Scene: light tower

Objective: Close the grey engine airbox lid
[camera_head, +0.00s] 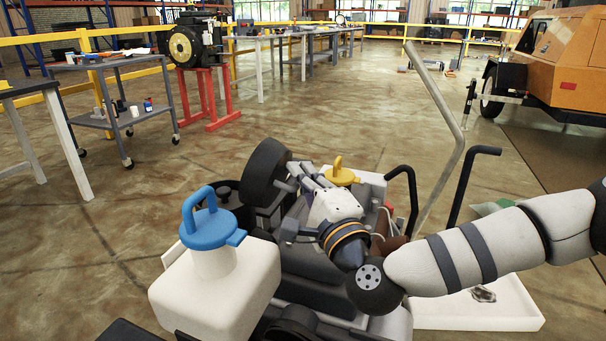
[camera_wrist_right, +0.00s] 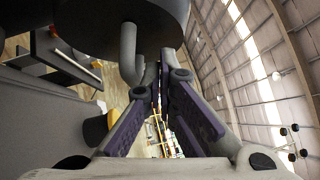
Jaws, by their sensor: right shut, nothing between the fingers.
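A dark grey round lid (camera_head: 264,172), which I take to be the airbox lid, stands tilted up on edge above a dark round housing (camera_head: 232,191) on the engine. In the right wrist view the lid (camera_wrist_right: 105,18) fills the top, with a grey hooked handle (camera_wrist_right: 129,52) on it. My right gripper (camera_head: 300,172) reaches in from the right, its fingers beside the lid's handle side. It is shut and empty; the fingertips (camera_wrist_right: 163,68) lie close to the hook, and I cannot tell whether they touch it. My left gripper is not in view.
A white tank with a blue cap (camera_head: 210,225) stands at the front left of the engine. A yellow cap (camera_head: 340,172) is behind my gripper. Black handles (camera_head: 408,178) and a long grey bar (camera_head: 440,105) rise at the right. A white tray (camera_head: 495,308) lies at lower right.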

